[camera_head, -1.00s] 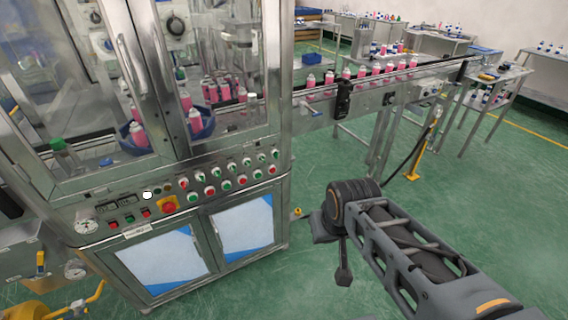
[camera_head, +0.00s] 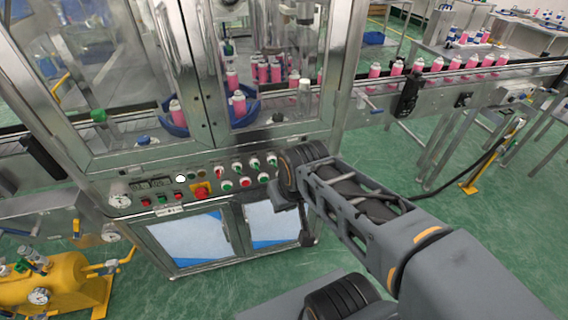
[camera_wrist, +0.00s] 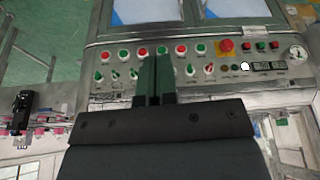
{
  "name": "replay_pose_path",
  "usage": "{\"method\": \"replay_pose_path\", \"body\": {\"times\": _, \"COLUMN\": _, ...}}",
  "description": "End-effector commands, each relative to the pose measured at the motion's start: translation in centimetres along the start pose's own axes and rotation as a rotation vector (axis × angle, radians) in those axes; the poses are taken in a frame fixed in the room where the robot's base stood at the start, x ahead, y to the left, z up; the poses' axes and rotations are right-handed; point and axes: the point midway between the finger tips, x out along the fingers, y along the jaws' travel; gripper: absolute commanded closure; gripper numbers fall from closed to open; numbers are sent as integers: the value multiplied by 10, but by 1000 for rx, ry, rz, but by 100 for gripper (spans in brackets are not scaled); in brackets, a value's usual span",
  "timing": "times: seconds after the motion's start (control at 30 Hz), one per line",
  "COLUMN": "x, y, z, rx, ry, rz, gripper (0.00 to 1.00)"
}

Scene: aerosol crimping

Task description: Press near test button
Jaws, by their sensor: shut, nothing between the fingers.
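The crimping machine's control panel (camera_head: 215,182) carries rows of red and green buttons, a red mushroom button on a yellow base (camera_head: 201,190) and a plain white round button (camera_head: 180,179). The white button (camera_wrist: 245,66) also shows in the wrist view, which is upside down. I cannot read which button is labelled test. My gripper (camera_wrist: 155,60) is shut and empty. In the wrist view its green-grey fingers cover part of the button rows, and the white button lies to their right. I cannot tell the gap to the panel. My arm hides the right part of the panel in the head view.
Glass doors with metal frames (camera_head: 205,70) stand above the panel, with pink cans inside. A conveyor (camera_head: 440,80) with pink cans runs off to the right. A yellow tank unit (camera_head: 70,285) stands at the lower left. Green floor is free in front.

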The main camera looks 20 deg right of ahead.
Motion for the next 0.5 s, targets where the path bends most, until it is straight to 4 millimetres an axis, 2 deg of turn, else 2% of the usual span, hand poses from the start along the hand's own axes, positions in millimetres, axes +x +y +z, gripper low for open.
{"method": "replay_pose_path", "body": {"times": 0.5, "x": 3, "y": 0, "z": 0, "rx": 8, "ry": -5, "rz": -7, "gripper": 100}}
